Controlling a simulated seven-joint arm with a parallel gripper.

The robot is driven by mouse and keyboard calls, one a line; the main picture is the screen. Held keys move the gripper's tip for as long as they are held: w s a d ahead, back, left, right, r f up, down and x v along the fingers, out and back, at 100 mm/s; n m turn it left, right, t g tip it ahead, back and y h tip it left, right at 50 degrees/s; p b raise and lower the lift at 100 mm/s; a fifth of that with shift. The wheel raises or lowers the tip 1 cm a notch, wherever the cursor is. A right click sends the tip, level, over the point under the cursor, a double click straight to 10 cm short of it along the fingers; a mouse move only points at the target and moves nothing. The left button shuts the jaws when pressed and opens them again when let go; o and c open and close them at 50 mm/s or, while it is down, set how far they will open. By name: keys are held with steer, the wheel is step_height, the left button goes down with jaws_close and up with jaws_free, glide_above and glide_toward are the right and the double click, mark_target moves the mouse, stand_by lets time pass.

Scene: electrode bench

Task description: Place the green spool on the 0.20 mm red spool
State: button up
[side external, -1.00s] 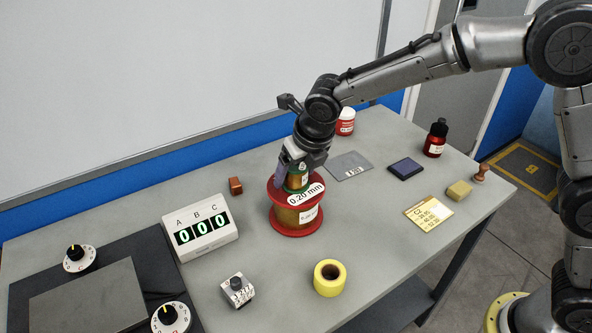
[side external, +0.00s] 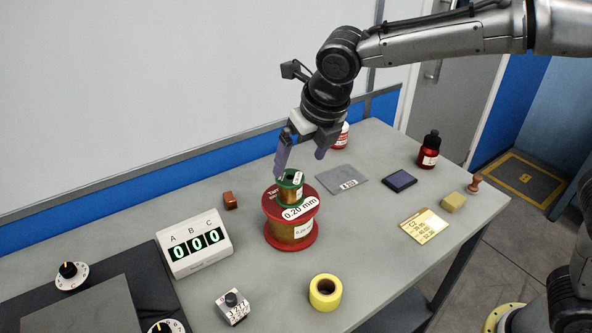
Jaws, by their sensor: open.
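The green spool (side external: 290,187) stands upright on top of the red spool (side external: 290,228), which carries a white label reading 0.20 mm. The green spool rests on the red spool's upper flange, roughly in its middle. The red spool stands upright on the grey table.
A display box (side external: 194,243) reading 000 stands left of the spools, with a small brown block (side external: 230,201) behind it. A yellow roll (side external: 325,291) and a small dial block (side external: 232,307) lie in front. A dark pad (side external: 399,181), brass plate (side external: 424,226) and red bottle (side external: 429,150) are right.

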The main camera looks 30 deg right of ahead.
steer(key=shift+v, duration=0.85)
steer(key=s+d+r+m, duration=0.3)
steer(key=s+d+m, duration=0.95)
steer(key=m, duration=0.45)
steer(key=s+d+f+m, duration=0.2)
steer(key=s+d+m, duration=0.1)
steer(key=s+m, duration=0.4)
steer(key=s+d+f+m+t, duration=0.1)
steer(key=s+d+f+m, duration=0.2)
steer(key=s+m, duration=0.4)
steer(key=m, duration=0.5)
steer(key=shift+s+d, duration=0.25)
steer(key=shift+s, duration=0.15)
